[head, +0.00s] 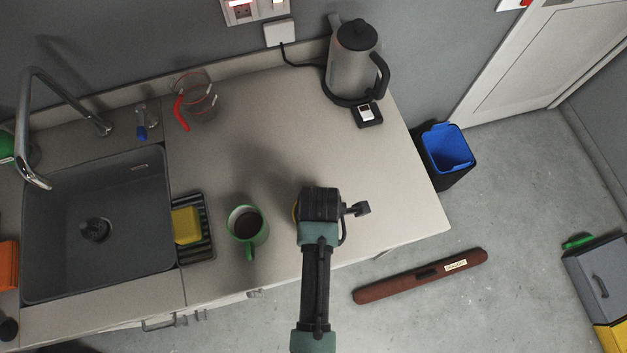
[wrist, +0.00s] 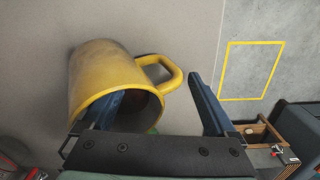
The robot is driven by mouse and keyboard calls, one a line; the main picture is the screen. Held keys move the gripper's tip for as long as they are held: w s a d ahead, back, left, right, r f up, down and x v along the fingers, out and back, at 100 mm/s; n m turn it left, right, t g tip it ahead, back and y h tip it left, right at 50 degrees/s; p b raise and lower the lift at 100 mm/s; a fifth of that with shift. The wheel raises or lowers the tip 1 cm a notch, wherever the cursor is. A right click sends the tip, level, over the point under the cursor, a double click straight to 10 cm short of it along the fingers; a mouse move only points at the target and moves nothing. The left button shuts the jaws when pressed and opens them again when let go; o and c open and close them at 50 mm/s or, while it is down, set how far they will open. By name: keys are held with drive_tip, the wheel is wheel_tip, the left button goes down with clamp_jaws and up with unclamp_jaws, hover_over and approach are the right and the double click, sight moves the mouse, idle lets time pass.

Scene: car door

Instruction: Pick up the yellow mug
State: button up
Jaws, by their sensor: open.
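The yellow mug (wrist: 105,75) fills the left middle of the wrist view, its mouth towards my gripper and its handle to the right. In the head view only a thin yellow sliver (head: 295,212) shows beside my gripper (head: 320,203), which hides the rest. In the wrist view my gripper (wrist: 158,88) is open. Its left finger reaches into the mug's mouth. Its right finger is outside, right of the handle. The mug's wall and handle lie between the fingers; I see no grip on them.
A green mug (head: 240,216) with dark liquid stands left of my gripper on the counter (head: 270,130). The counter behind is clear.

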drive_tip(key=shift+s+f+g, duration=0.3)
drive_tip(key=shift+f, duration=0.45)
drive_tip(key=shift+s+a+r, duration=0.15)
drive_tip(key=shift+s+r, duration=0.15)
drive_tip(key=shift+s, duration=0.05)
drive_tip(key=c, duration=0.4)
drive_tip(key=shift+r, duration=0.1)
drive_tip(key=shift+c, duration=1.3)
drive_tip(key=shift+w, duration=0.3)
clamp_jaws()
drive_tip(key=shift+s, duration=0.1)
drive_tip(key=shift+r, duration=0.1)
drive_tip(key=shift+w, duration=0.2)
